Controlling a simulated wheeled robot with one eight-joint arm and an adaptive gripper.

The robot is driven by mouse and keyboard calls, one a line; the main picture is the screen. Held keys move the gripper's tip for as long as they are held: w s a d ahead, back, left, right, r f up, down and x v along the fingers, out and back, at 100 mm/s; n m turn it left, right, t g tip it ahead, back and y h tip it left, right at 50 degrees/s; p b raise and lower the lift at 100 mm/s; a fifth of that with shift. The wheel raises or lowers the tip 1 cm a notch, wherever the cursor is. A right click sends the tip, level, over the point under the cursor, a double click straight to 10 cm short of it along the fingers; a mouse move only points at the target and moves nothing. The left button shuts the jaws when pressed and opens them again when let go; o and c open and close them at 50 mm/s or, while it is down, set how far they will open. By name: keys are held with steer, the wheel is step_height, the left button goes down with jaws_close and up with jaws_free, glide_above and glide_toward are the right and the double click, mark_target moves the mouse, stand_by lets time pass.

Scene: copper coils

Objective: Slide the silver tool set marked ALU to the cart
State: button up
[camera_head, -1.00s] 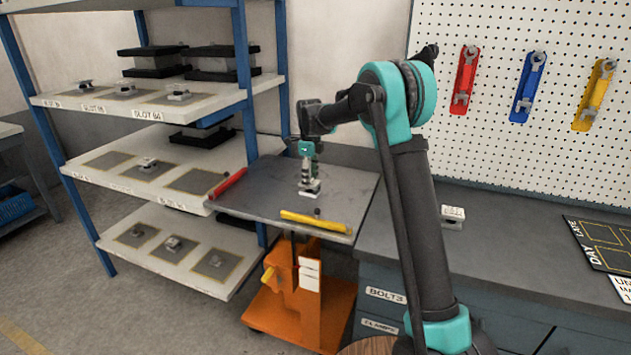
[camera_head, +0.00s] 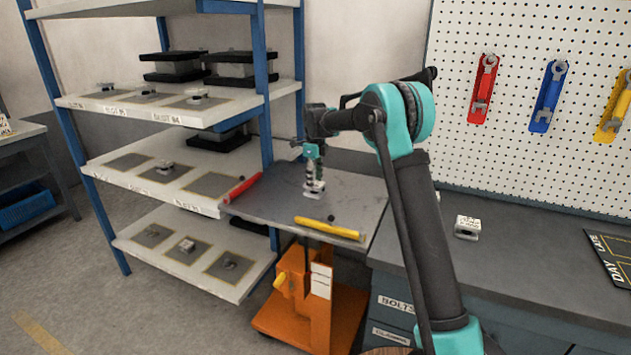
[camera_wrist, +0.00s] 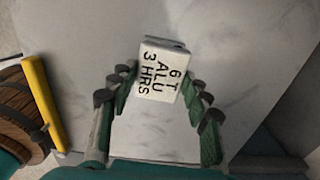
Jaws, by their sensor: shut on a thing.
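The silver tool set marked ALU shows in the wrist view (camera_wrist: 160,72) with a white label reading "6 T ALU 3 HRS". In the head view the same tool set (camera_head: 314,193) is small and sits at the grey top of the orange cart (camera_head: 285,205). My gripper (camera_head: 313,172) points down over the cart top, its fingers on both sides of the tool set and shut on it. In the wrist view the fingers of my gripper (camera_wrist: 160,82) flank the label. Whether the tool set touches the cart top is hard to tell.
A red bar (camera_head: 242,188) and a yellow bar (camera_head: 328,228) edge the cart top. A blue shelf rack (camera_head: 185,200) with small blocks and dark-topped stacks stands left. The grey bench (camera_head: 500,260) at right holds another labelled block (camera_head: 467,226). Wrenches hang on the pegboard.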

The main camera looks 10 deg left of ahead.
steer(key=shift+w+a, duration=0.4)
steer(key=shift+a, duration=0.2)
steer(key=o, duration=1.2)
steer(key=shift+o, duration=0.2)
steer(key=shift+r, duration=0.1)
steer(key=shift+r, duration=2.4)
